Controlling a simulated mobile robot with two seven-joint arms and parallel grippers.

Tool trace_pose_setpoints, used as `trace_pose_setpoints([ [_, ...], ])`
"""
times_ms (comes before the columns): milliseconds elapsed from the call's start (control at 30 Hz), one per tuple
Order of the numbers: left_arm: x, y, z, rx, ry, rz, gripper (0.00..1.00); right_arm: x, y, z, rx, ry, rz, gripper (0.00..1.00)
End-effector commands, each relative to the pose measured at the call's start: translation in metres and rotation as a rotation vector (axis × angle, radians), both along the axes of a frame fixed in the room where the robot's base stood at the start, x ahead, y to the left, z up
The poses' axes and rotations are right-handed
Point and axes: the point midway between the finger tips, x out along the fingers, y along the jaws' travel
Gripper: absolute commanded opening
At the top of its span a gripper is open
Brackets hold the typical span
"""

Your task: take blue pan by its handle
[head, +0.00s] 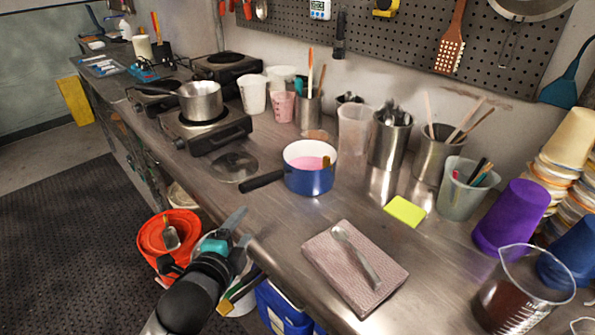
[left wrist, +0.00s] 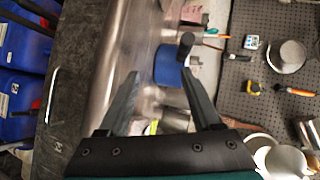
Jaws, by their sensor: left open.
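The blue pan (head: 311,181) has a white inside with pink contents and stands on the steel counter (head: 260,222). Its black handle (head: 262,180) points left toward the counter's front edge. In the left wrist view the blue pan (left wrist: 168,68) appears beyond the fingers, with the dark handle (left wrist: 186,44) near the right fingertip. My left gripper (head: 243,236) is open and empty, at the counter's front edge, nearer the camera than the handle and apart from it. The gripper's fingers (left wrist: 160,76) frame the pan from a distance. My right gripper is not in view.
A glass lid (head: 234,166) lies left of the pan by a hot plate (head: 205,130). A clear container (head: 354,130) stands behind the pan. An orange bucket (head: 157,240) and blue containers (head: 280,308) are below the counter.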

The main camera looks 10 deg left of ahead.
Motion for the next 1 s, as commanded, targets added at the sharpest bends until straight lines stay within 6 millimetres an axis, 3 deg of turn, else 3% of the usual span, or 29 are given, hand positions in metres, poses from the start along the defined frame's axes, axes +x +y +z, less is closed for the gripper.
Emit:
trace_pose_setpoints([
  [33,0.0,-0.001,0.016,0.02,-0.026,-0.009,0.66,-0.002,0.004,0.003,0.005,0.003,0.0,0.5],
  [100,0.0,-0.003,0.029,0.042,-0.048,-0.018,0.66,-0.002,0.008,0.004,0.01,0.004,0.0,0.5],
  [200,0.004,-0.004,0.036,0.056,-0.064,-0.024,0.66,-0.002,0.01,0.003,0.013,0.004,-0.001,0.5],
  [700,0.078,-0.009,0.016,0.052,-0.065,-0.024,0.66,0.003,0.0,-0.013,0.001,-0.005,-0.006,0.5],
  [1000,0.098,-0.009,0.011,0.054,-0.063,-0.024,0.66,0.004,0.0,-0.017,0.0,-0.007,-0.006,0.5],
])
